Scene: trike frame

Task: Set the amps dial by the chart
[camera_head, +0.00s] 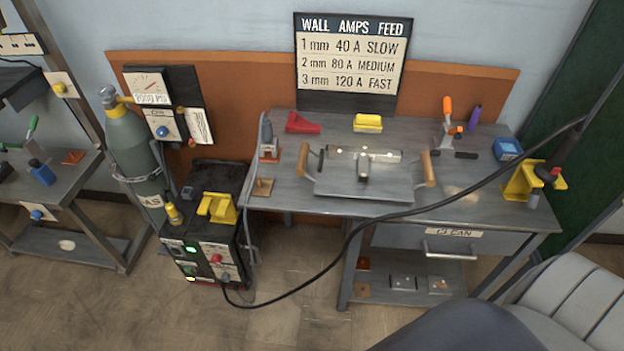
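The chart (350,62) stands upright behind the bench and reads WALL AMPS FEED: 1 mm 40 A SLOW, 2 mm 80 A MEDIUM, 3 mm 120 A FAST. A black welding machine (228,180) with a yellow handle (217,207) stands on the floor left of the bench. Its front panel has a red knob (216,258) and a lit green light (191,250). The panel's labels are too small to read, so I cannot tell which control is the amps dial or its setting. Neither of my grippers shows.
The grey bench (470,200) holds a tray (340,190) with metal tubes and several tools. A gas cylinder (130,145) stands left. Floor before the machine looks clear.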

